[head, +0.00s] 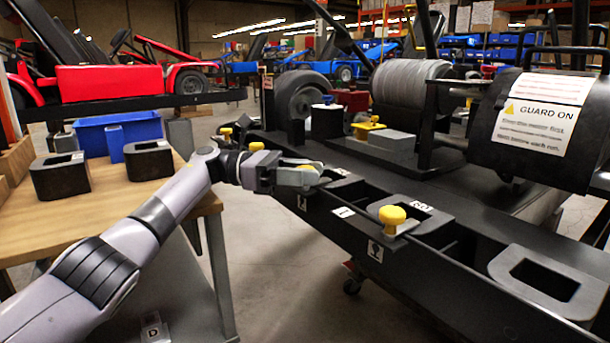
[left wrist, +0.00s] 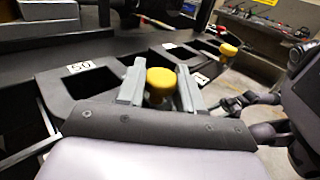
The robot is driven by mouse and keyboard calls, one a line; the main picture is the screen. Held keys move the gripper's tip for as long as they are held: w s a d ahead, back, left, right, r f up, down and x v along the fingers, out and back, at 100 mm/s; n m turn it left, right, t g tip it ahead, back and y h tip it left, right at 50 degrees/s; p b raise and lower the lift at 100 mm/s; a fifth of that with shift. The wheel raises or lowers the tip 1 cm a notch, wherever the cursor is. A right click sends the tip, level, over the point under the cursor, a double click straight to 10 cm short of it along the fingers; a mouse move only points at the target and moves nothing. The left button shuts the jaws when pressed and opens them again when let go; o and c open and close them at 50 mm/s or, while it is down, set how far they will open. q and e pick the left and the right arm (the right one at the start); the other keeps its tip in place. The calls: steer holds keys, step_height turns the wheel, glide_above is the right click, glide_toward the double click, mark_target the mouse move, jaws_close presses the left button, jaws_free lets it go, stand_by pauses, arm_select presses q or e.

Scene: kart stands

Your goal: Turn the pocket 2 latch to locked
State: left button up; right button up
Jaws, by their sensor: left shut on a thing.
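My left gripper (head: 308,178) reaches in from the left over the rail of the dark kart stand (head: 460,262). It is shut on a yellow latch knob (left wrist: 161,82), whose top shows between the two grey fingers in the left wrist view. In the head view that knob (head: 308,168) is mostly hidden by the fingers. Which way this latch points is hidden by the fingers.
Another yellow knob (head: 392,216) stands nearer on the rail, and more (head: 256,146) lie beyond my gripper. A black guarded drum (head: 535,120) stands at right. A wooden table (head: 95,215) with black blocks (head: 60,177) and a blue bin (head: 118,130) is at left.

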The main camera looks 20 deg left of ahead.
arm_select(q)
steer(key=shift+f, duration=0.1)
steer(key=o, duration=1)
steer(key=shift+a, duration=0.1)
steer(key=shift+a, duration=0.35)
steer(key=a, duration=0.6)
steer(key=shift+s+p, duration=0.3)
steer(key=shift+s, duration=0.15)
